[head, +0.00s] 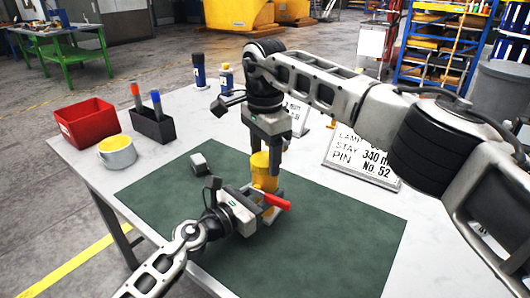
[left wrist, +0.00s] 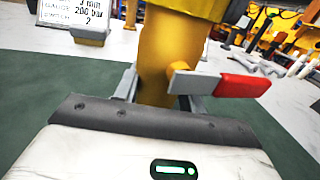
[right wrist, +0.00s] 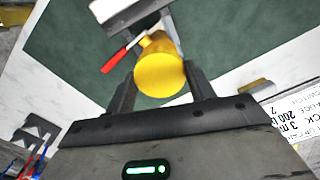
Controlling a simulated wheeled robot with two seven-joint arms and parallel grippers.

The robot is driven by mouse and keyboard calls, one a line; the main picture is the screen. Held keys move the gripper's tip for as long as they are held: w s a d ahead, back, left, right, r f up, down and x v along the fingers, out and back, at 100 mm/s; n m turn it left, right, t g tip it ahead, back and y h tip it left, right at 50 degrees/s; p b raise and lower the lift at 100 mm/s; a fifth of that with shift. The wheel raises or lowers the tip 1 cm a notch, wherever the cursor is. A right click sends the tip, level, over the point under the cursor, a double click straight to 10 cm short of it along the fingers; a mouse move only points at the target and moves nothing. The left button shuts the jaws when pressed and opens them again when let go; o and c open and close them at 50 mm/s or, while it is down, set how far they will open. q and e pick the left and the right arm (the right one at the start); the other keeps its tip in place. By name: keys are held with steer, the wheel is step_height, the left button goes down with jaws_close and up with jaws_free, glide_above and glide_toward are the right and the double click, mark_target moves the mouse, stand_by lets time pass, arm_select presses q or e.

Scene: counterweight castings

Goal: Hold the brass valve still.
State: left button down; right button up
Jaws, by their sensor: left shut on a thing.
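The brass valve (head: 263,182) is a yellow upright body with a red-handled lever (head: 276,201), standing over the green mat. My left gripper (head: 264,200) is low and shut on the valve's lower body. In the left wrist view, the valve's yellow stem (left wrist: 155,65) rises between the jaws, with the red grip (left wrist: 242,86) to the right. My right gripper (head: 264,165) points down from above, its fingers on either side of the valve's top. In the right wrist view, the round yellow top (right wrist: 160,75) lies between the open fingers; contact is unclear.
A small grey block (head: 199,163) lies on the green mat (head: 330,235). A red bin (head: 87,122), a yellow-and-white tin (head: 117,152) and a dark holder (head: 152,125) with markers stand at the left. Sign plates, including one lettered plate (head: 362,160), stand behind. The mat's front is clear.

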arm_select(q)
steer(key=shift+r, duration=0.15)
arm_select(e)
steer(key=shift+c, duration=1.1)
steer(key=m, duration=2.2)
steer(key=o, duration=1.1)
steer(key=shift+o, duration=0.2)
step_height(320, 180, up, 12)
